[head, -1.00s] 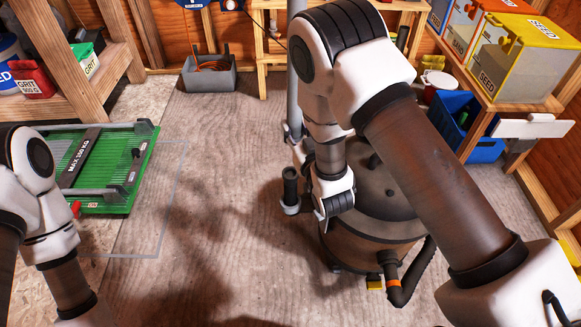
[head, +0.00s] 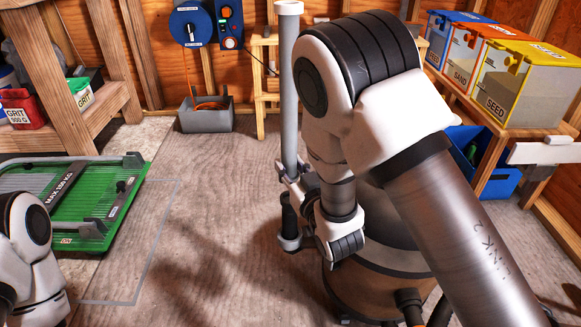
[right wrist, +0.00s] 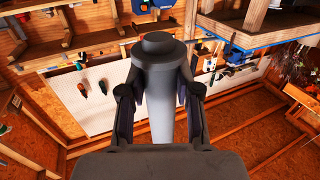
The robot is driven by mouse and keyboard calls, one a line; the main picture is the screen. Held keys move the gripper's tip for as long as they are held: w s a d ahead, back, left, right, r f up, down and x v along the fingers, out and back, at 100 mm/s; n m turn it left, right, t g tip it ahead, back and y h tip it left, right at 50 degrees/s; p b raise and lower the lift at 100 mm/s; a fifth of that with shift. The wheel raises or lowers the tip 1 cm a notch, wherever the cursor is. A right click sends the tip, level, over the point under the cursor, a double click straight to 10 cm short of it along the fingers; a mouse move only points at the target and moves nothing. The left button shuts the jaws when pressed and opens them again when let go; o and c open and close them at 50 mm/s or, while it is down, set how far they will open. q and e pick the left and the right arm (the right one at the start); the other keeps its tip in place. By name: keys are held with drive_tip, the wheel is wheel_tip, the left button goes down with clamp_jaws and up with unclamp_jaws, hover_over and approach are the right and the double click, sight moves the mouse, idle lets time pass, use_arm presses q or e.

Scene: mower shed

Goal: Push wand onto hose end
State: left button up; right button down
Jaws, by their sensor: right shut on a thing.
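The wand is a long grey tube (head: 290,95) standing upright in the head view. My right gripper (head: 294,176) is shut on it near its lower end. In the right wrist view the wand (right wrist: 158,100) runs between the two dark fingers of my right gripper (right wrist: 158,92). The hose end looks to be the short black upright cuff (head: 289,215) just below the wand, in a grey ring beside the drum vacuum (head: 375,285). The gripper covers the space between wand and cuff, so I cannot tell whether they touch. My left gripper is out of view.
A green platform scale (head: 75,205) lies at left. A grey open box (head: 206,119) stands at the back. Seed and sand bins (head: 525,85) stand on a wooden shelf at right, with a blue crate (head: 485,160) below. The floor between scale and vacuum is clear.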

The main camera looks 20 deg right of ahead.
drive_tip(key=shift+f+b, duration=2.05)
drive_tip(key=shift+f, duration=0.55)
drive_tip(key=shift+s+r+p, duration=0.1)
drive_tip(key=shift+p, duration=0.4)
drive_tip(key=shift+f+b, duration=0.4)
drive_tip(key=shift+f, duration=0.2)
drive_tip(key=c, duration=0.7)
unclamp_jaws()
drive_tip(key=shift+s, duration=0.1)
drive_tip(key=s, duration=0.7)
drive_tip(key=shift+s+d, duration=0.15)
drive_tip(key=shift+d, duration=0.25)
